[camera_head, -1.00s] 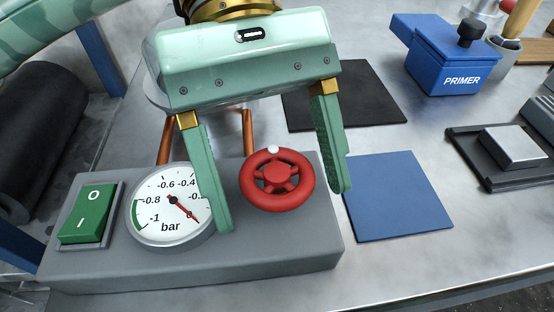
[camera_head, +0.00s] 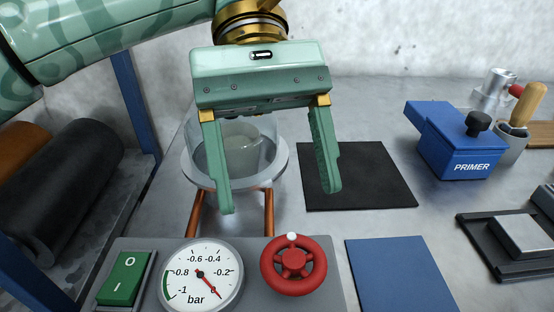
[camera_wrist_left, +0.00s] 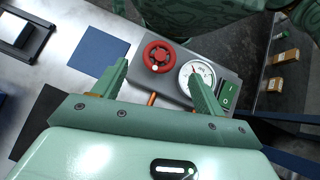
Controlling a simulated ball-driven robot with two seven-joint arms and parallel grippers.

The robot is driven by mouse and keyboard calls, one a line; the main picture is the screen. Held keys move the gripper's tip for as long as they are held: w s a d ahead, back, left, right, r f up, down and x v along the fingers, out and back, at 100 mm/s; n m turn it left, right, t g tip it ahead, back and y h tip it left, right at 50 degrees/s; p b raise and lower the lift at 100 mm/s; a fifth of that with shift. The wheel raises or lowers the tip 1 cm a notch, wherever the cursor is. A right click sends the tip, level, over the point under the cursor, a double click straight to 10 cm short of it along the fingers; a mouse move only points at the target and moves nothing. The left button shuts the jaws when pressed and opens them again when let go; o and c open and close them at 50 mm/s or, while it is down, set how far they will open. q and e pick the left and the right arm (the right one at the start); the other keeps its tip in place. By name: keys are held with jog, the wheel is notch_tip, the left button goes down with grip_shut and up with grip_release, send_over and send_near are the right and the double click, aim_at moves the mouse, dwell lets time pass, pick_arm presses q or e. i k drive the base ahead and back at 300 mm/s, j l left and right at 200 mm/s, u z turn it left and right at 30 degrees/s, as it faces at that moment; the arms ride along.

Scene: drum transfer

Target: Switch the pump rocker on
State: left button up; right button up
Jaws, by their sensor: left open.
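The pump rocker (camera_head: 122,278) is a green switch marked O at the top and I at the bottom, at the left of a grey panel (camera_head: 345,290). I cannot tell which side is pressed. A round bar gauge (camera_head: 200,275) sits beside it, its needle pointing to the lower right, near the zero end. A red valve wheel (camera_head: 293,266) is further right. My left gripper (camera_head: 275,200) is open and empty, behind the panel in front of a clear chamber (camera_head: 262,150). The wrist view also shows the rocker (camera_wrist_left: 228,95), right of the fingers. My right gripper is not in view.
Copper pipes (camera_head: 268,213) run from the chamber to the panel. A black mat (camera_head: 358,175) and a blue mat (camera_head: 402,275) lie to the right. A blue PRIMER box (camera_head: 455,155) stands at the back right.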

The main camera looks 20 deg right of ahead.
aim_at(121, 287)
jog(key=k+j, duration=0.8)
jog(key=j, duration=0.1)
